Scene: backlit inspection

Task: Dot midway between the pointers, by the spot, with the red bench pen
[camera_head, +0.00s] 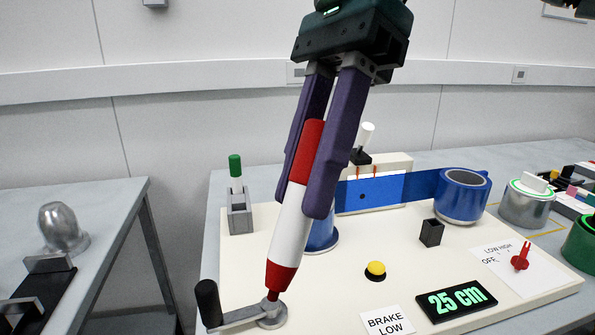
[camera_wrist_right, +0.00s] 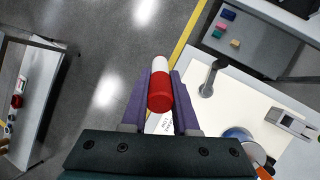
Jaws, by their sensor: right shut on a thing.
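My right gripper (camera_head: 300,200) is shut on the red bench pen (camera_head: 291,235), which has red ends and a white middle. The pen slants, its red lower end just above or touching the crank hub; I cannot tell which. The wrist view shows the pen (camera_wrist_right: 160,85) between purple fingers. Behind the fingers, a blue strip (camera_head: 384,190) runs to the right-hand blue drum (camera_head: 463,194). Two small red-orange pointers (camera_head: 367,171) stand at its upper edge. A small dark spot (camera_head: 362,196) shows on the strip below them. The strip's left part is partly hidden.
The cream board carries a crank (camera_head: 238,317) with a black knob, a yellow button (camera_head: 375,270), a red switch (camera_head: 520,257) and a "25 cm" display (camera_head: 457,301). A black holder (camera_head: 431,232) looks empty.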

